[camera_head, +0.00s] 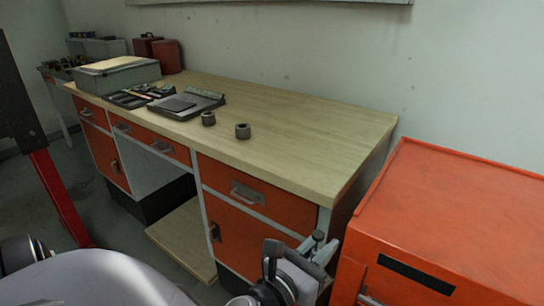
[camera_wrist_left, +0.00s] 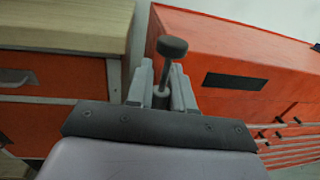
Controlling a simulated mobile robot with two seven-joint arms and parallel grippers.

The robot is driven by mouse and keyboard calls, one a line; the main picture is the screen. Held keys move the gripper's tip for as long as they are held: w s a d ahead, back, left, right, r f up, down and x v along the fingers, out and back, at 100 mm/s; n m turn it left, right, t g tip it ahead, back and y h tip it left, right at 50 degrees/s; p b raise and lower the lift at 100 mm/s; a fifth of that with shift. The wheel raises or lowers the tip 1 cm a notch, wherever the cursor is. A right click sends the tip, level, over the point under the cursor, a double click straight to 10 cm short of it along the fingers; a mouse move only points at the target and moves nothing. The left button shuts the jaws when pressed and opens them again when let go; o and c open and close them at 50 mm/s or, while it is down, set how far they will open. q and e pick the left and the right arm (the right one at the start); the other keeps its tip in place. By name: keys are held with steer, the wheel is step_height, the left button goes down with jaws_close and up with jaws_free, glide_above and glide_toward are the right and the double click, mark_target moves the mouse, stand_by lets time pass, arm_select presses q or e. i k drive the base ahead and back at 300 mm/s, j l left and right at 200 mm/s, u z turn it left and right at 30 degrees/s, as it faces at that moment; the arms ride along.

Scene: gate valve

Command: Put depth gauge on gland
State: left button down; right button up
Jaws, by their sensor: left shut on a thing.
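The depth gauge (camera_wrist_left: 172,47), a dark round head on a thin stem, stands between the fingers of my left gripper (camera_wrist_left: 163,88) in the left wrist view. My left gripper (camera_head: 312,254) is shut on it. In the head view the gripper is low, in front of the bench's right end. Two short dark round pieces (camera_head: 208,118) and (camera_head: 242,131) stand apart on the bench top. I cannot tell whether either is the gland. The gripper is well away from both. My right gripper is not in view.
The wooden bench top (camera_head: 310,135) is clear on its right half. An orange cabinet (camera_head: 460,205) stands close to the gripper at right.

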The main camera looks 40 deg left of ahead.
mark_target(209, 113)
steer(key=j+u, duration=0.1)
steer(key=j, duration=1.15)
steer(key=i+j+u, duration=0.15)
steer(key=j, duration=1.05)
